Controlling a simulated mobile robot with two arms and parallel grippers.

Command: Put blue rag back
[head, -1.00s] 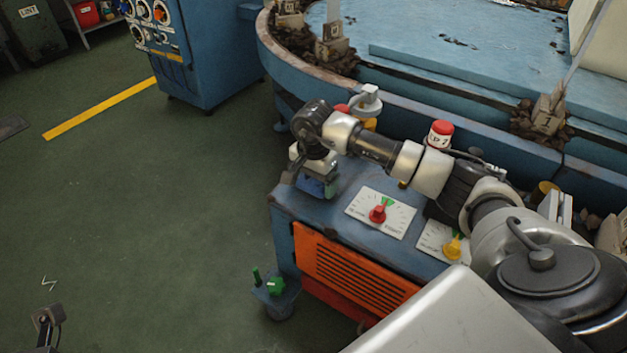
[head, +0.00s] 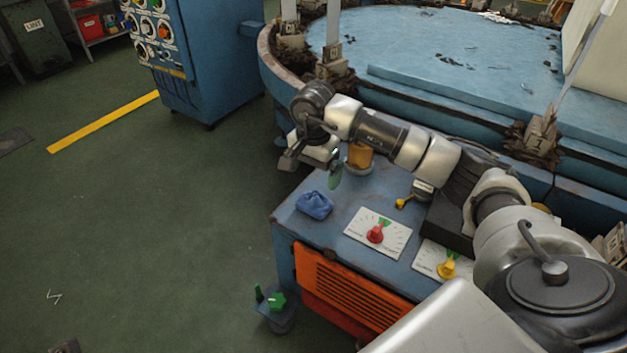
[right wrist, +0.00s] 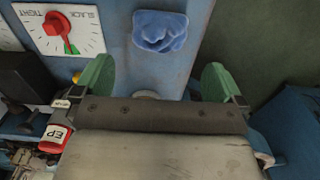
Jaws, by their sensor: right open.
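The blue rag (head: 314,205) lies crumpled on the top of the blue cart (head: 289,224), near its left edge. It also shows in the right wrist view (right wrist: 160,32), ahead of the fingers and apart from them. My right gripper (head: 312,168) is open and empty, behind the rag in the head view. Its two green finger pads stand wide apart in the right wrist view (right wrist: 156,78). My left gripper cannot be made out; only a small dark piece shows at the bottom left edge of the head view.
Dial plates with a red knob (head: 375,233) and a yellow knob (head: 447,268) lie right of the rag. An orange-yellow object (head: 360,156) stands behind, near my right gripper. A large round blue basin (head: 450,60) borders the cart's back.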

